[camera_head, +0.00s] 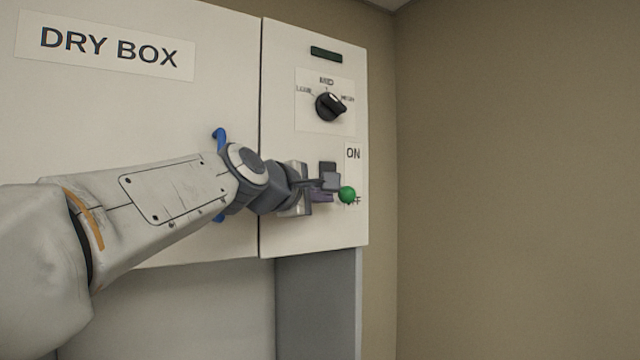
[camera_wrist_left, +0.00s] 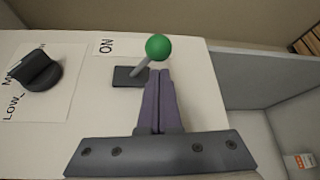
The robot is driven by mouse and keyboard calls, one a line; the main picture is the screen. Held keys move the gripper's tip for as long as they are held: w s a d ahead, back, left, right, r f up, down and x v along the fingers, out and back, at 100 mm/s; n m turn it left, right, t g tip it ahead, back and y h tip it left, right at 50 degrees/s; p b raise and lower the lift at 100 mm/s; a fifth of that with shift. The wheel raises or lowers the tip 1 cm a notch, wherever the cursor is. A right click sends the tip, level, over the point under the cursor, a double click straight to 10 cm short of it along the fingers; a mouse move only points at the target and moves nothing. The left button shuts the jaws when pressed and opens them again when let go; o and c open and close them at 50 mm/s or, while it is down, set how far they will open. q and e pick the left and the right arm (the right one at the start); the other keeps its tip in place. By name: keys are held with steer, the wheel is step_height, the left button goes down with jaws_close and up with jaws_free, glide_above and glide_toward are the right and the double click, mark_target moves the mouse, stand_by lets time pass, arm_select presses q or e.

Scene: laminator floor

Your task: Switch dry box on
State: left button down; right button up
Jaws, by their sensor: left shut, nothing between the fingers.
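The dry box (camera_head: 225,100) is a pale cabinet with a "DRY BOX" label. Its right panel carries a lever switch with a green ball (camera_head: 347,194), between the "ON" label (camera_head: 353,154) and a partly covered "OFF" label. The lever tilts down toward "OFF". In the left wrist view the green ball (camera_wrist_left: 158,47) tops a grey stem on a dark base (camera_wrist_left: 130,77). My left gripper (camera_head: 330,188) is shut and empty at the lever. In the left wrist view its closed fingers (camera_wrist_left: 158,75) are just below the lever on the panel; contact is unclear. My right gripper is out of view.
Above the switch is a black rotary knob (camera_head: 330,106) on a white dial plate, and above that a dark green indicator strip (camera_head: 326,53). A blue handle (camera_head: 220,137) on the left door is partly behind my left arm. A bare wall stands at the right.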

arm_select(q)
steer(key=shift+x, duration=1.1)
steer(key=shift+p, duration=0.35)
steer(key=shift+s+d+r+p, duration=0.1)
steer(key=shift+r+p, duration=0.1)
steer(key=shift+p, duration=0.25)
